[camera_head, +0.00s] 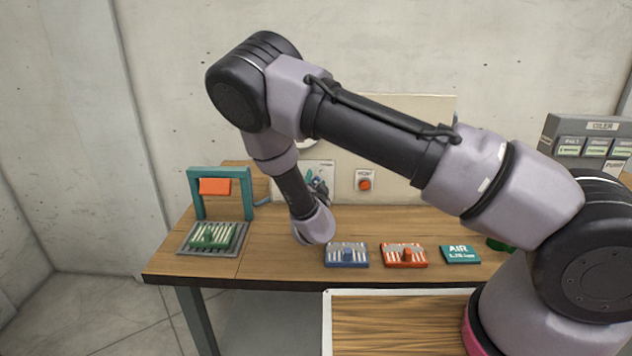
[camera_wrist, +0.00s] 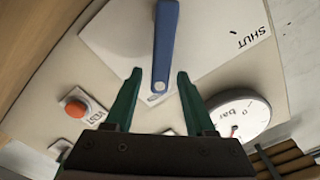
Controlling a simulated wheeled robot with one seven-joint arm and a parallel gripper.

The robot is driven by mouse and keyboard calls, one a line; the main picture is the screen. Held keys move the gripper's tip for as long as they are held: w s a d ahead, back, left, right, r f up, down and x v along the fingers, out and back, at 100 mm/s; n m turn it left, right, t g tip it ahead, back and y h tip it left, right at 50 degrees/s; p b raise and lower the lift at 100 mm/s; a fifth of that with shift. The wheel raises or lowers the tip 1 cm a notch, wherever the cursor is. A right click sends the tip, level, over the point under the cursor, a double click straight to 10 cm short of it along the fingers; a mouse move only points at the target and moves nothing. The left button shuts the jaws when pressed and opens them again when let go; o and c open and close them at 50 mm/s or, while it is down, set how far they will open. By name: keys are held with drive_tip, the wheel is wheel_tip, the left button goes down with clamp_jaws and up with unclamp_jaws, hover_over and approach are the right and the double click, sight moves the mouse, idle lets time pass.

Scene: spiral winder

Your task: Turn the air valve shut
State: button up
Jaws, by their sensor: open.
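The air valve's blue lever (camera_wrist: 166,45) runs down from the top of the wrist view to a rounded end over a white plate (camera_wrist: 118,35). The plate has the word SHUT (camera_wrist: 251,37) printed to the right of the lever. My gripper (camera_wrist: 159,76) is open, with one green finger on each side of the lever's end and a gap showing on both sides. I cannot tell whether the fingers reach around it in depth. In the head view my gripper (camera_head: 318,186) is at the wall panel, and my arm hides most of the valve.
A red button (camera_wrist: 76,108) and a bar gauge (camera_wrist: 238,116) flank my fingers.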

drive_tip(key=shift+w, duration=0.25)
clamp_jaws()
idle(1.4)
